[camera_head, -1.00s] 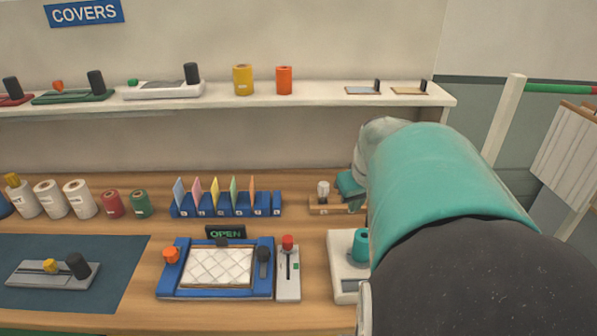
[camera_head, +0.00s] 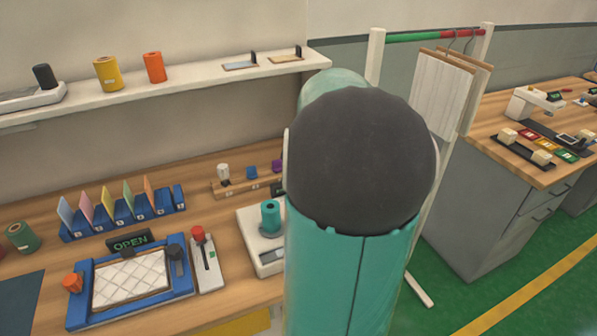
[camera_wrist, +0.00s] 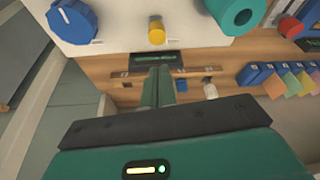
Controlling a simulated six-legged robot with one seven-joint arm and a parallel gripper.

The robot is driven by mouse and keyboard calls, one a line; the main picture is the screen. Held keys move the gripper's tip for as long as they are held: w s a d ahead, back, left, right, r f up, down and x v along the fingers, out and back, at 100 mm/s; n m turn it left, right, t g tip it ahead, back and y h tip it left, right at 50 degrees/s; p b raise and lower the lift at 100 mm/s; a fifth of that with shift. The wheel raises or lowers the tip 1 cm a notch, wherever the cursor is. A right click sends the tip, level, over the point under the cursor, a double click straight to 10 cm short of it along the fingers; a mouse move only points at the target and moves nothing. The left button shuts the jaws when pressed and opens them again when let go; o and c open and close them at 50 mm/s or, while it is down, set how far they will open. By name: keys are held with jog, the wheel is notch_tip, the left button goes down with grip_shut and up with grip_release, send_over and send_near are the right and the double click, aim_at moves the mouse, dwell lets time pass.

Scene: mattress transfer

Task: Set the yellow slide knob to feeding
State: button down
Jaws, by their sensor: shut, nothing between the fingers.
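A small yellow knob (camera_wrist: 156,30) stands on a white machine (camera_wrist: 120,12) in the wrist view, between a blue dial (camera_wrist: 72,20) and a teal spool (camera_wrist: 237,12). I cannot read any feeding mark beside it. In the head view the white machine (camera_head: 250,229) shows with its teal spool (camera_head: 270,217), its right part hidden behind my arm. My gripper (camera_wrist: 160,74) is shut and empty in the wrist view, its fingers near the machine's dark display (camera_wrist: 156,59), apart from the yellow knob in the picture. The head view hides my gripper behind my arm.
A wooden rack (camera_head: 232,188) with small pegs stands behind the machine. A red-knobbed slider (camera_head: 207,262) and a blue frame with a quilted pad (camera_head: 78,309) lie to the left. A garment rail (camera_head: 374,60) stands to the right; green floor lies beyond it.

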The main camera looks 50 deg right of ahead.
jog(key=x, duration=0.7)
jog(key=shift+w+f, duration=0.1)
jog(key=shift+f, duration=0.2)
jog(key=shift+s+a, duration=0.45)
jog(key=shift+s, duration=0.3)
jog(key=shift+s+a, duration=0.4)
jog(key=shift+s, duration=0.3)
jog(key=shift+s+a, duration=0.45)
jog(key=shift+s, duration=0.3)
